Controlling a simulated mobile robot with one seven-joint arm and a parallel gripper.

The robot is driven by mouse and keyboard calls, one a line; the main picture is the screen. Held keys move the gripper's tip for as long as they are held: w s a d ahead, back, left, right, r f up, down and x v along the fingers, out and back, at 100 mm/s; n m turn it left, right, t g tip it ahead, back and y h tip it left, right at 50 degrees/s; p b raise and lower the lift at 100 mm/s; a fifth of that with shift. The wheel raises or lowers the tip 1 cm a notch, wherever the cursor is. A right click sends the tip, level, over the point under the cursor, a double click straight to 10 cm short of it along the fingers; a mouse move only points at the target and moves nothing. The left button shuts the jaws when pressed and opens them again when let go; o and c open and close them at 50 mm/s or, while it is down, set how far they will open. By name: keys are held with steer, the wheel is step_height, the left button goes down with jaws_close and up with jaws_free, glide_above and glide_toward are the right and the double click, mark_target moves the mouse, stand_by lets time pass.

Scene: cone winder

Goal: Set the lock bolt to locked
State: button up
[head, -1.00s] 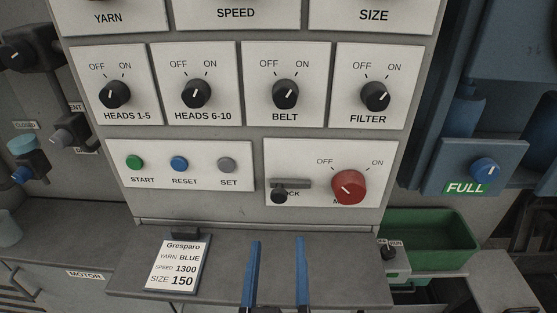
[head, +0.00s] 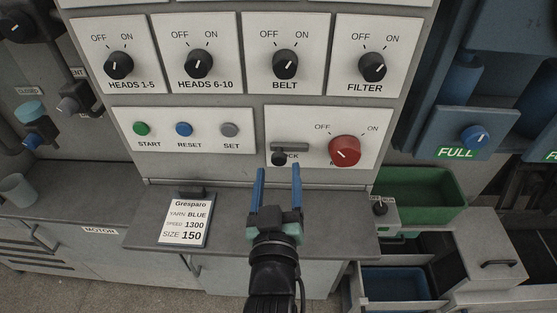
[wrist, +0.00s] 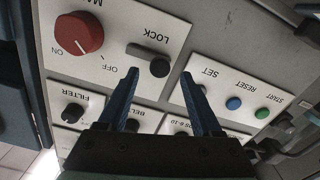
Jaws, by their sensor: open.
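The lock bolt (head: 279,158) is a small dark knob at the left end of a short grey bar, on the panel labelled LOCK beside the red main knob (head: 344,151). Part of the LOCK label is hidden by the bolt in the head view. The wrist view shows the bolt (wrist: 159,67) and the red knob (wrist: 80,33) upside down, with the LOCK label clear. My gripper (head: 278,171) has two blue fingers, open and empty. In the head picture its tips are just below the bolt; in the wrist view they (wrist: 159,78) straddle the bolt's column, apparently not touching it.
START, RESET and SET buttons (head: 184,129) sit left of the lock panel. A row of OFF/ON knobs (head: 285,65) is above. A grey ledge (head: 330,215) with an order card (head: 185,221) lies below. A green bin (head: 425,190) stands right.

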mark_target(278, 162)
steer(key=shift+w, duration=1.65)
jaws_close()
